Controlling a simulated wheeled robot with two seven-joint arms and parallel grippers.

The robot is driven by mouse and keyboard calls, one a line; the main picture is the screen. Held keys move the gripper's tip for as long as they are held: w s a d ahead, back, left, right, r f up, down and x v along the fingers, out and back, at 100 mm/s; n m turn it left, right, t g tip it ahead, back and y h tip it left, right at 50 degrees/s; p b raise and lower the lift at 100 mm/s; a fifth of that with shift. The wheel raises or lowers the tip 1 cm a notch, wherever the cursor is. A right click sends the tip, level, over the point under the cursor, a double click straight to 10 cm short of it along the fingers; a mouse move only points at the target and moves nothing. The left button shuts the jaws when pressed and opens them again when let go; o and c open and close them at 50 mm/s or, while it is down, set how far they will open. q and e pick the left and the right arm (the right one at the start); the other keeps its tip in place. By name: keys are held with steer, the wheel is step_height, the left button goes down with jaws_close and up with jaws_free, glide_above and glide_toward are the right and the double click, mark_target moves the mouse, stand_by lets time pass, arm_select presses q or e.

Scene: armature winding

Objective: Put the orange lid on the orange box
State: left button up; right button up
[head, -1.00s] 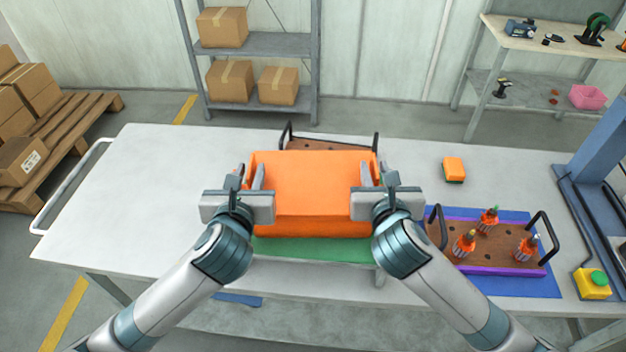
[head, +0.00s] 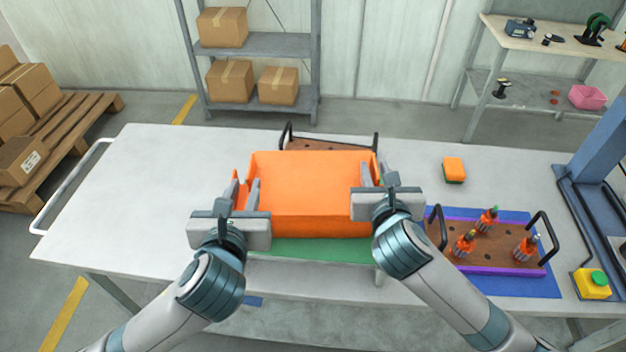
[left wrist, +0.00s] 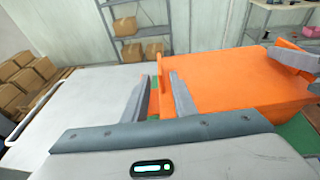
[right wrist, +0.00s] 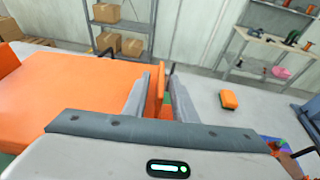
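The orange lid (head: 312,180) shows as a broad flat orange top in the middle of the table. It appears to sit on the orange box; I cannot tell the seam between them in the front face. An upright orange side piece, apparently of the box (head: 239,190), stands at the left end.
A green mat (head: 310,250) lies under the box. Behind it is a brown tray with black handles (head: 330,144). To the right are an orange sponge (head: 453,168) and a brown tray with several orange parts (head: 490,250). The table's left side is clear.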

mark_target(379, 180)
steer(key=shift+v, duration=3.7)
arm_select(q)
steer(key=shift+o, duration=0.6)
steer(key=o, duration=0.6)
arm_select(e)
steer(key=shift+o, duration=0.3)
steer(key=o, duration=0.7)
steer(key=shift+c, duration=0.2)
arm_select(q)
steer(key=shift+s, duration=0.1)
arm_select(e)
steer(key=shift+r, duration=0.15)
steer(key=shift+r+p, duration=2.2)
steer(key=shift+p, duration=0.2)
arm_select(q)
steer(key=shift+p+v, duration=1.5)
steer(key=shift+v, duration=1.45)
arm_select(e)
steer(key=shift+r, duration=1.5)
